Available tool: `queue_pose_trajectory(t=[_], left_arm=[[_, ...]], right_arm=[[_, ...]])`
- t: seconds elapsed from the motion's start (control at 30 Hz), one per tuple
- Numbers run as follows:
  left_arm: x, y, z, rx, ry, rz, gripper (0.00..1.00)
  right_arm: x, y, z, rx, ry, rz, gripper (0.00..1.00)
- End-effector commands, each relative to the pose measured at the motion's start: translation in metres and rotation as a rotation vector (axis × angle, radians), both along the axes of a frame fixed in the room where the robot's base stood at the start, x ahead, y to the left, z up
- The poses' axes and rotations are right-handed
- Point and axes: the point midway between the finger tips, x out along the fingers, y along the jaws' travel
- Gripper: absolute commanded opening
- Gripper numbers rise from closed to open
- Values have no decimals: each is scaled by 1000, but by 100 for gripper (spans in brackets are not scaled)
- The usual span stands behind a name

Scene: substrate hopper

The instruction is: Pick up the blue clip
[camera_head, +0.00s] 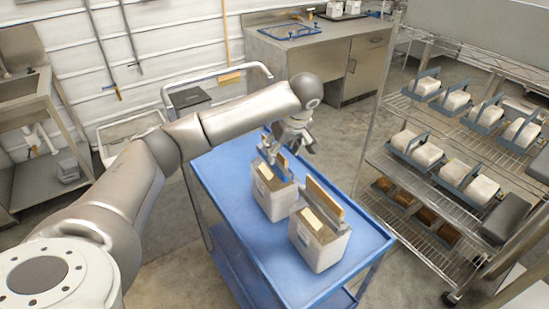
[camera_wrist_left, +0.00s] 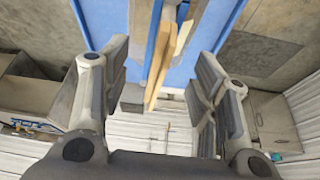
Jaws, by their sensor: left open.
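A blue clip (camera_head: 272,158) stands upright at the top of the left white container (camera_head: 272,200) on a blue cart, beside a tan board. My left gripper (camera_head: 293,143) hangs above and just behind that container. In the left wrist view, its fingers (camera_wrist_left: 162,85) are open and apart. A blue strip (camera_wrist_left: 154,45), seemingly the clip, and a tan board (camera_wrist_left: 170,60) show between them, with gaps on both sides. I cannot tell how deep the fingers reach around the clip. My right gripper is not in view.
A second white container (camera_head: 318,250) with an upright board stands close by on the blue cart (camera_head: 270,272). A wire rack (camera_head: 455,190) with several white blocks stands to the right. A steel counter (camera_head: 340,50) with a blue clip-like frame (camera_head: 289,30) is behind.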

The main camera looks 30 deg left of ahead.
Motion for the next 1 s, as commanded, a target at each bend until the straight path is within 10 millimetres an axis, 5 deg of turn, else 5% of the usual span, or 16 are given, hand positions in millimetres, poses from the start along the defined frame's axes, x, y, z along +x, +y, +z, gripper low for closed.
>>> queue_pose_trajectory(t=[0.17,0.53,0.83,1.0], left_arm=[[1,3,-9,0,1,0,55],[4,17,-49,-1,3,1,55],[6,18,-56,1,-1,-1,55],[6,19,-56,1,-1,-1,34]], right_arm=[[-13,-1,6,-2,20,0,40],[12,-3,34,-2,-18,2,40],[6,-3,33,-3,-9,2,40],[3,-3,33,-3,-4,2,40]])
